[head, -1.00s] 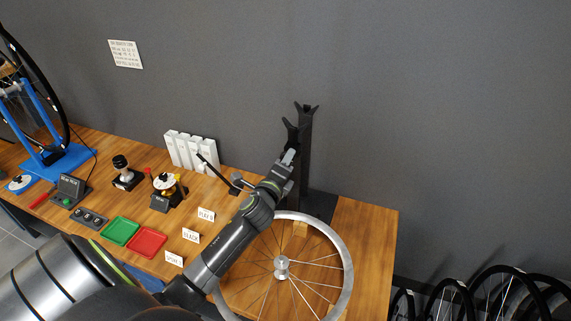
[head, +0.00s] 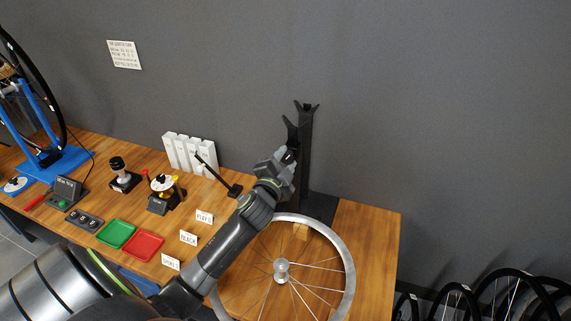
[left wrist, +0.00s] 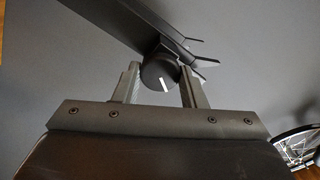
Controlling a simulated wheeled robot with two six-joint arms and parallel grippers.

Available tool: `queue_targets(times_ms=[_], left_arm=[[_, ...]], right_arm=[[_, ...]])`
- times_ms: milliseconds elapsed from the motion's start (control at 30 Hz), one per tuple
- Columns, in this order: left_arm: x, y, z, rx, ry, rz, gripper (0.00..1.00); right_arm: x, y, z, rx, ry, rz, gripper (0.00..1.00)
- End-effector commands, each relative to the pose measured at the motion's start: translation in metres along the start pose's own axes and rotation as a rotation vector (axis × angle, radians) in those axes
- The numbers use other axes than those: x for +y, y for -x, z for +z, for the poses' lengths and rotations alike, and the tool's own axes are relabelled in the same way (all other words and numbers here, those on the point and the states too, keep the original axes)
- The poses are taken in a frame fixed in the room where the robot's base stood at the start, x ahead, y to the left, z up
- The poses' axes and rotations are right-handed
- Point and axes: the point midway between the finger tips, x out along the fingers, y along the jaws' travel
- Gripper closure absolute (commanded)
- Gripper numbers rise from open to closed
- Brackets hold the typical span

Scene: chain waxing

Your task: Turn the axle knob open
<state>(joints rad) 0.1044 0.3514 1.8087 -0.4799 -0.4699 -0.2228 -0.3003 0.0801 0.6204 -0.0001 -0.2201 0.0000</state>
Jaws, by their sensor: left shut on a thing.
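The axle knob (left wrist: 158,72) is a round black knob with a white line on its face, on the side of the black stand. In the left wrist view it sits between the two fingers of my left gripper (left wrist: 160,86), which is shut on it. The white line is tilted slightly from upright in that view. In the head view my left gripper (head: 290,155) is at the black upright stand (head: 305,165), below its forked top, and hides the knob. My right gripper is not in view.
A black angled arm (head: 217,175), white boxes (head: 188,152), a green tray (head: 116,234) and a red tray (head: 143,245) are to the left. More wheels (head: 500,290) stand at lower right.

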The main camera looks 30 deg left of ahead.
Motion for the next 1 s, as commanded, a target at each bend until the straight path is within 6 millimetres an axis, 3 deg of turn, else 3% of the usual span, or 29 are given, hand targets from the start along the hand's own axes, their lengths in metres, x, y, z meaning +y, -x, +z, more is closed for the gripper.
queue_targets(times_ms=[500,1000], left_arm=[[0.002,0.001,0.002,-0.004,0.432,0.002,0.85],[0.001,0.001,0.003,-0.007,0.589,0.003,0.85]], right_arm=[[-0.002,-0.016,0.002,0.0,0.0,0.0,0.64],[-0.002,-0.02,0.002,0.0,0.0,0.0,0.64]])
